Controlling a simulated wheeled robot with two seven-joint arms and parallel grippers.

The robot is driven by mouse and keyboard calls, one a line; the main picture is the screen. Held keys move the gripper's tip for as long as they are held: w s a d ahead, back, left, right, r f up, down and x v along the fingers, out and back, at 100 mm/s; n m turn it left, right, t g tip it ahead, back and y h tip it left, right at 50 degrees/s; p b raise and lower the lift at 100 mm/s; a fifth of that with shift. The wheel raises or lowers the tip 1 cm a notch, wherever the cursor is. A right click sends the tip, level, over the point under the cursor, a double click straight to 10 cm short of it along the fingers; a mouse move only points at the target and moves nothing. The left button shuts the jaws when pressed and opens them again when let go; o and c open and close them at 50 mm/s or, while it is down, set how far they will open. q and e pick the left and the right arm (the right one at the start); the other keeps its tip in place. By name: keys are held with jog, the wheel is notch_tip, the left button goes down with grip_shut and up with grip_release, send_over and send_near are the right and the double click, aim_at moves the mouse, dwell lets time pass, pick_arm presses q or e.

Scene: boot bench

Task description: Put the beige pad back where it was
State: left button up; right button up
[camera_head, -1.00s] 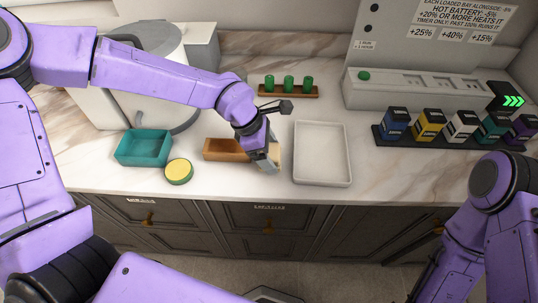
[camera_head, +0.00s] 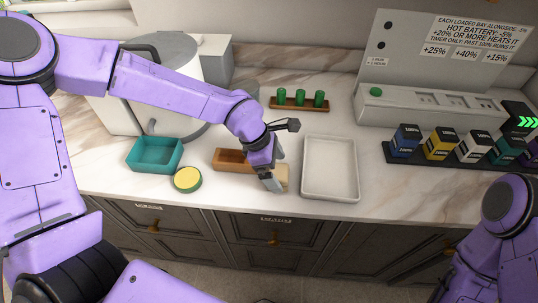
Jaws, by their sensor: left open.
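A small beige piece, apparently the beige pad (camera_head: 283,174), shows at the right end of the brown wooden tray, left of the white tray. My left gripper (camera_head: 271,180) points down at it and covers much of it. The left gripper is open. I cannot tell whether the pad lies between its fingers. The brown tray (camera_head: 230,160) is partly hidden by the gripper. A round yellow pad with a green rim (camera_head: 187,179) lies on the counter to the left. My right arm shows at the right edge, but its gripper is out of view.
A teal tray (camera_head: 153,155) stands at left and an empty white tray (camera_head: 330,168) at right. Behind is a rack with green cylinders (camera_head: 300,100). A grey bay unit (camera_head: 425,106) and several coloured batteries on a dark strip (camera_head: 440,160) stand at right. The counter's front edge is close.

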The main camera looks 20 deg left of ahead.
pick_arm(q)
jog(key=v, duration=1)
